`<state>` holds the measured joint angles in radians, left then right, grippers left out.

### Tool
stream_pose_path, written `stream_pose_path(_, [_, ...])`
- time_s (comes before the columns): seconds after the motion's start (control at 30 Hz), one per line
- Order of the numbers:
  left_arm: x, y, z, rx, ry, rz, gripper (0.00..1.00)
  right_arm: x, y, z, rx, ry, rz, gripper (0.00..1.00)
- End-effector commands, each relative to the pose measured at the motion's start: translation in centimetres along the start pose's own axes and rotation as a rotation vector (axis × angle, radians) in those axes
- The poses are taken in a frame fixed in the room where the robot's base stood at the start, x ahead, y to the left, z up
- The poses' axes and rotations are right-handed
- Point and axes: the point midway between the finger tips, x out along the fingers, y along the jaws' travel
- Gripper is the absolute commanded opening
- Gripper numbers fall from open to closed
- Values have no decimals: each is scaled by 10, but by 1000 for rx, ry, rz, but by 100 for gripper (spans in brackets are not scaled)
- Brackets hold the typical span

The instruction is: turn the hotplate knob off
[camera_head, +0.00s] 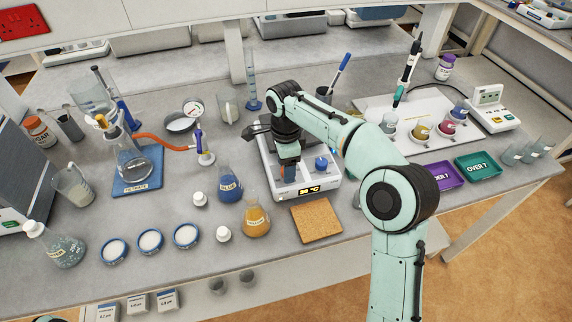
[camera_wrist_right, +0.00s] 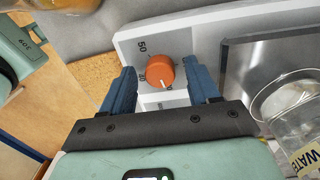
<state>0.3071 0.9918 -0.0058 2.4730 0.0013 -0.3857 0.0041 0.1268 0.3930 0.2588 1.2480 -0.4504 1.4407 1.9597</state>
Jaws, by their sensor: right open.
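The white hotplate (camera_head: 277,184) stands near the middle of the bench, with a lit temperature display on its front. Its orange knob (camera_wrist_right: 160,72) has a white pointer mark and a printed number scale in the right wrist view. The knob is hidden behind my gripper in the head view. My right gripper (camera_head: 289,172) points down at the front left of the hotplate. In the right wrist view my right gripper (camera_wrist_right: 165,80) is open, with one blue finger on each side of the knob. Gaps show between fingers and knob.
A cork mat (camera_head: 317,219) lies in front of the hotplate. An orange flask (camera_head: 256,220) and a blue flask (camera_head: 229,185) stand to its left. A beaker labelled WATER (camera_wrist_right: 300,135) is close by at the right. Purple (camera_head: 436,177) and teal (camera_head: 478,167) trays lie farther right.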

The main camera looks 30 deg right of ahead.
Motion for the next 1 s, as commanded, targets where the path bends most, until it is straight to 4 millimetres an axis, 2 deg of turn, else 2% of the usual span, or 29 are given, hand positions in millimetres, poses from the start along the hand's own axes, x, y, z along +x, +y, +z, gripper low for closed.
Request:
stream_pose_path(0.03, [0,0,0,0,0,0,43,0,0,0,0,0,0,60])
stream_pose_path(0.2, [0,0,0,0,0,0,43,0,0,0,0,0,0,5])
stream_pose_path(0.63, [-6,3,-2,1,3,1,43,-2,0,0,-69,4,1,4])
stream_pose_path(1.0, [-25,12,-9,5,15,5,43,-3,1,1,-356,15,2,4])
